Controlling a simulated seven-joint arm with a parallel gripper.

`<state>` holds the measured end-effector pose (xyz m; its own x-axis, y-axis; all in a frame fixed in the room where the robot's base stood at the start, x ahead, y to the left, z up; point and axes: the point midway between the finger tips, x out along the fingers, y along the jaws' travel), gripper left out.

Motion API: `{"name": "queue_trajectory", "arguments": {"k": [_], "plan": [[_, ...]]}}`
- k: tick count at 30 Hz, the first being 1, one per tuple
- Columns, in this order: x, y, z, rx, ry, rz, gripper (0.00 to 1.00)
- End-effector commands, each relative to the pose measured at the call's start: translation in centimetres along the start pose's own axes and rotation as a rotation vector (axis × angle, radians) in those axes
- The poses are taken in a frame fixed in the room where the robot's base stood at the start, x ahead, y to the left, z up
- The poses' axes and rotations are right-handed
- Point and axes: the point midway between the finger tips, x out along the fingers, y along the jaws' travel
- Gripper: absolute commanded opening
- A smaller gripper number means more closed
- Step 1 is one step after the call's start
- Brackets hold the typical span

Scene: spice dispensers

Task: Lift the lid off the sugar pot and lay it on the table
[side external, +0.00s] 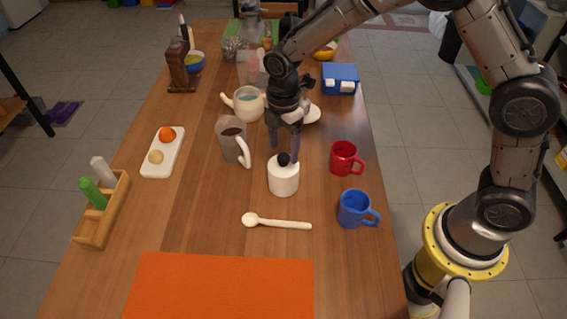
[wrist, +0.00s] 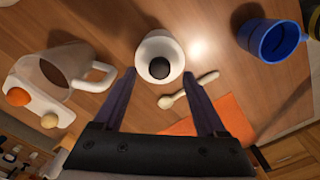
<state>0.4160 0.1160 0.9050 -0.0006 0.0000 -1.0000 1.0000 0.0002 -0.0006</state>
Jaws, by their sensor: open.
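The sugar pot (side external: 284,181) is a white round pot standing upright on the table, with its lid on. The lid's dark round knob (side external: 284,159) sticks up in the middle. In the wrist view the pot (wrist: 145,52) lies just beyond the fingertips, with the knob (wrist: 159,68) between their lines. My gripper (side external: 284,146) is above and just behind the pot in the side view, fingers pointing down. I cannot tell whether a finger touches the lid.
A clear pitcher of brown liquid (side external: 232,143) stands left of the pot. A red mug (side external: 343,159) and a blue mug (side external: 354,209) stand right. A wooden spoon (side external: 280,223) and an orange mat (side external: 220,287) lie in front. Bare table is left of the spoon.

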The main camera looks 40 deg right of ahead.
Motion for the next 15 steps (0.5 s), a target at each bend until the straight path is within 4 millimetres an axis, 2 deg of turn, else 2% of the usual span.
{"name": "queue_trajectory", "arguments": {"k": [1,5,13,15], "plan": [[0.8,-0.1,0.0,0.0,-0.001,-0.004,0.74],[2.0,0.0,0.0,0.0,0.0,-0.001,0.74],[2.2,0.0,0.0,0.0,0.0,0.001,0.74],[2.2,0.0,0.0,0.0,0.0,0.001,0.63]]}}
